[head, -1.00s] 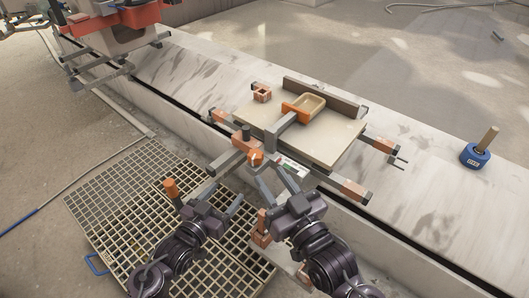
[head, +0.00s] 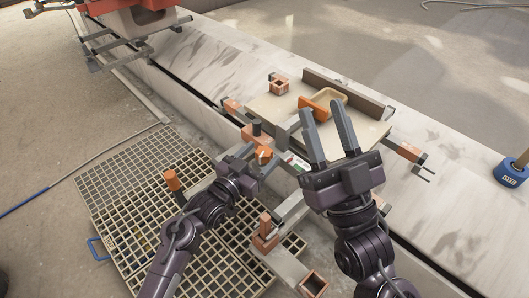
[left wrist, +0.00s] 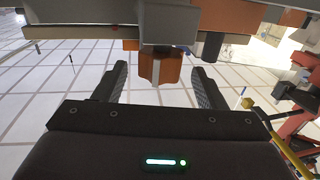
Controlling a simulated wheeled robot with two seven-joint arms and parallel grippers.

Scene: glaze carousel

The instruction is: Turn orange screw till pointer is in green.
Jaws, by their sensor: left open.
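The orange screw (head: 264,155) sticks out at the near side of the beige board's frame. In the left wrist view the orange screw (left wrist: 171,70) hangs below a grey block, between my left gripper's two fingers. My left gripper (head: 259,160) is open around the screw, with a gap on each side. A small white gauge strip (head: 298,162) with green and red parts lies just right of the screw; its pointer is too small to read. My right gripper (head: 322,108) is open and empty, raised in front of the board and hiding part of it.
The beige board (head: 270,108) carries a tan tray and an orange block. Another orange-topped post (head: 171,180) stands over the floor grating (head: 130,190). Brick-coloured blocks stand near the low wall. A blue weight (head: 512,172) with a wooden handle is at the far right.

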